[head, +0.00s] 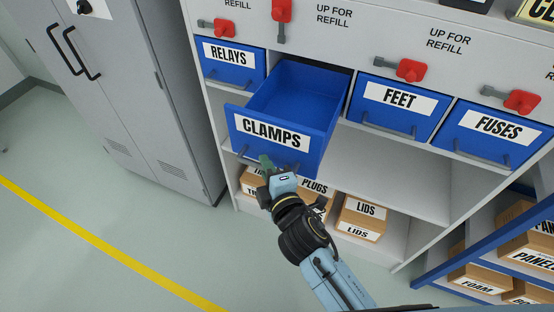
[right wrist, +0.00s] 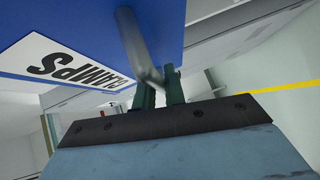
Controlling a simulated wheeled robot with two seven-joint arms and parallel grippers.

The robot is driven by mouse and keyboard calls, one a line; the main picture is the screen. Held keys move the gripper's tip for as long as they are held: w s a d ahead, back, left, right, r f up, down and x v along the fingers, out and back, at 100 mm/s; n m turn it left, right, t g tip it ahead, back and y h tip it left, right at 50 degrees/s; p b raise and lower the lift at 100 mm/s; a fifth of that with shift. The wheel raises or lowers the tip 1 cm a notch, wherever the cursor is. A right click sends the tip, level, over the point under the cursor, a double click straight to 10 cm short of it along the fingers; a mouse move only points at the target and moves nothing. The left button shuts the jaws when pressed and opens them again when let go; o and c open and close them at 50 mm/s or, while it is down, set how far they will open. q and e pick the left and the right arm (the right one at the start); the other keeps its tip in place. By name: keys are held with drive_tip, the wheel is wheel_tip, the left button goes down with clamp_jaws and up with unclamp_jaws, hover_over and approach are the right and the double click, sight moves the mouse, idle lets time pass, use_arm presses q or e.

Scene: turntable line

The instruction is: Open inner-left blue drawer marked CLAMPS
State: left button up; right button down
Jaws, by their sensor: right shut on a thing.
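The blue drawer (head: 272,142) marked CLAMPS is pulled well out of the shelf unit, and its inside looks empty. Its label faces the front; it shows upside down in the right wrist view, on the blue front (right wrist: 85,22). My right gripper (head: 267,164) is at the lower edge of the drawer front. In the right wrist view its green fingers are shut on the grey bar handle (right wrist: 138,45). In the head view the gripper covers part of the handle. My left gripper is not in view.
Closed blue drawers RELAYS (head: 228,56), FEET (head: 398,100) and FUSES (head: 496,128) share the row. Red latches (head: 411,70) sit above. Cardboard boxes (head: 361,218) stand on the shelf below. A grey locker (head: 140,90) stands at left; the floor (head: 120,220) before it is clear.

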drive_tip(key=c, duration=1.5)
unclamp_jaws()
drive_tip(key=b+v, duration=0.1)
drive_tip(key=v, duration=1.2)
drive_tip(key=shift+s+d+r, duration=0.1)
drive_tip(key=shift+s, duration=0.1)
